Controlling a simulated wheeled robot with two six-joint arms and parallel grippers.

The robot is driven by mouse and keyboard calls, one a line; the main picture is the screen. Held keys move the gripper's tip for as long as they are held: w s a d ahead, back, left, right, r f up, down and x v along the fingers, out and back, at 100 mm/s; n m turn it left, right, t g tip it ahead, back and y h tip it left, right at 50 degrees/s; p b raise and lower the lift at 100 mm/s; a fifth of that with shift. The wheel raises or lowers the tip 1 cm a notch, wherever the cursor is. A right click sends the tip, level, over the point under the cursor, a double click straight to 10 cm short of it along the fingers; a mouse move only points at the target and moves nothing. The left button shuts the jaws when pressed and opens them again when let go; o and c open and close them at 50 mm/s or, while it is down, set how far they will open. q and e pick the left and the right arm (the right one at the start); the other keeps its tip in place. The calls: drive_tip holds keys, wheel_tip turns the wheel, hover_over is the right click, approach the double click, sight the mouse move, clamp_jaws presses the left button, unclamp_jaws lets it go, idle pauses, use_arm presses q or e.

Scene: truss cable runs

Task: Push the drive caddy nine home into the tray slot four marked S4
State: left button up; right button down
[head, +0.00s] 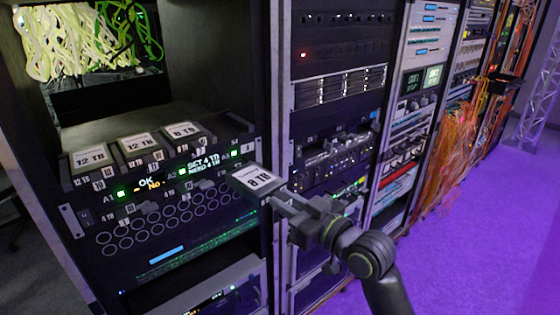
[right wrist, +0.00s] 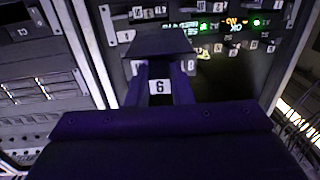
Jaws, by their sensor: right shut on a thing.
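The drive caddy nine (head: 258,180) is a dark block with a white label that seems to read 8 TB. Its front shows a white tag with a 9 in the right wrist view (right wrist: 158,88). My right gripper (head: 284,202) is shut on the caddy's near end. The caddy's far end is at the right end of the drive tray (head: 68,217), by the rack post. I cannot tell how far it is inside a slot. My left gripper is not in view.
Three labelled caddies, 12 TB (head: 90,157), 12 TB (head: 139,144) and 8 TB (head: 184,131), sit along the tray to the left. Green and amber displays (head: 150,183) light its front. A rack post (head: 277,120) stands close on the right. The purple floor (head: 470,250) is clear.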

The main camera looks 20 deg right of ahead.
drive_tip(key=shift+m+t+h, duration=0.4)
drive_tip(key=shift+m+h, duration=0.2)
drive_tip(key=shift+h, duration=0.2)
drive_tip(key=shift+w+a+r+b, duration=0.1)
drive_tip(key=shift+w+r+b, duration=0.1)
drive_tip(key=shift+w+r, duration=1.4)
drive_tip(key=shift+w+r+b, duration=0.2)
drive_tip(key=shift+w+r, duration=1.1)
drive_tip(key=shift+r, duration=0.55)
drive_tip(key=shift+w+a, duration=0.15)
drive_tip(key=shift+w, duration=0.1)
drive_tip(key=shift+r+p, duration=0.2)
drive_tip(key=shift+p, duration=0.4)
drive_tip(key=shift+w+a, duration=0.25)
drive_tip(key=shift+w, duration=0.4)
drive_tip(key=shift+w, duration=0.25)
